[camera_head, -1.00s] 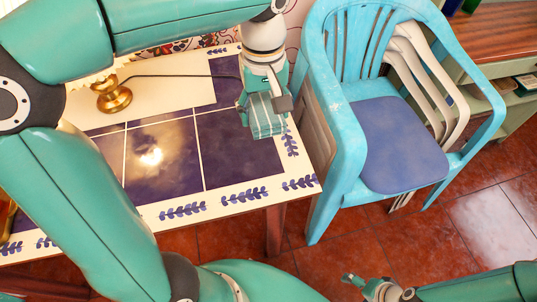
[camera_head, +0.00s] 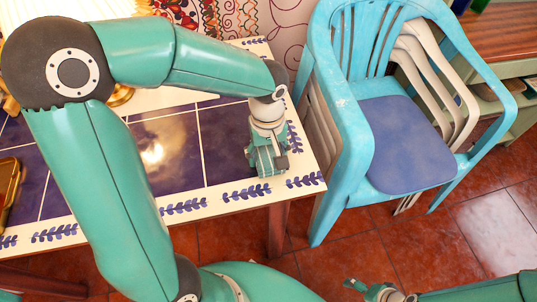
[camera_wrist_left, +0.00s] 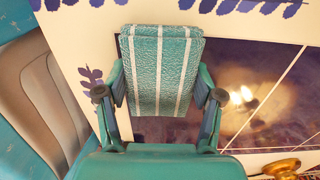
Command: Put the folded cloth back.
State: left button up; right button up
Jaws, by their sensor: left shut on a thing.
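The folded cloth (camera_wrist_left: 160,62) is teal with pale stripes and fills the upper middle of the left wrist view. My left gripper (camera_wrist_left: 160,92) is shut on it, with a finger on each side. In the head view my left gripper (camera_head: 267,160) is over the right end of the tiled table (camera_head: 240,140), near its front right corner, and mostly hides the cloth. I cannot tell whether the cloth touches the table top. My right gripper (camera_head: 378,290) is low in the head view, away from the table; its fingers are too small to read.
A blue plastic chair (camera_head: 337,120) with a blue seat stands close to the table's right edge. A brass lamp base (camera_head: 121,95) is partly hidden behind my left arm. A brass tray (camera_head: 8,185) lies at the table's left. The dark tiles in the middle are clear.

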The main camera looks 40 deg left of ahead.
aim_at(268, 154)
pick_arm(q)
jog(key=shift+f, duration=0.2)
jog(key=o, duration=1.2)
jog(key=shift+r, duration=0.15)
jog(key=shift+r, duration=0.25)
notch_tip(268, 154, up, 12)
jog(key=p, duration=0.2)
jog(key=shift+f, duration=0.25)
